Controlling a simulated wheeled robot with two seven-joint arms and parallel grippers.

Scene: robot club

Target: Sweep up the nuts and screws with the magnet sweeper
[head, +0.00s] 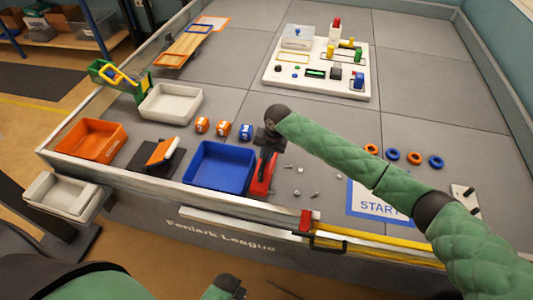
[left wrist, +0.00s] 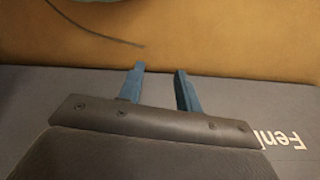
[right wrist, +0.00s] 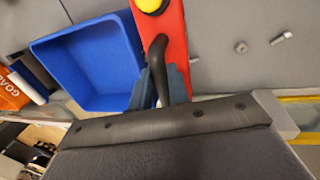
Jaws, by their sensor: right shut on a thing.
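The magnet sweeper (head: 261,179) has a red body and a black handle, and stands just right of the blue bin (head: 222,166). My right gripper (head: 268,150) is shut on its handle; the right wrist view shows the dark handle between the fingers and the red body (right wrist: 173,50) with a yellow knob. Several small nuts and screws (head: 300,195) lie on the grey mat right of the sweeper. A nut (right wrist: 240,47) and a screw (right wrist: 281,38) show in the right wrist view. The sweeper's underside is hidden. My left gripper (left wrist: 160,85) is open and empty, low in front of the table.
An orange bin (head: 91,141), a white bin (head: 170,103) and small orange and blue blocks (head: 224,128) stand left. The START mat (head: 375,198) and several rings (head: 392,154) lie right. A white board with parts (head: 318,70) stands behind. The table's front has a raised edge (head: 170,182).

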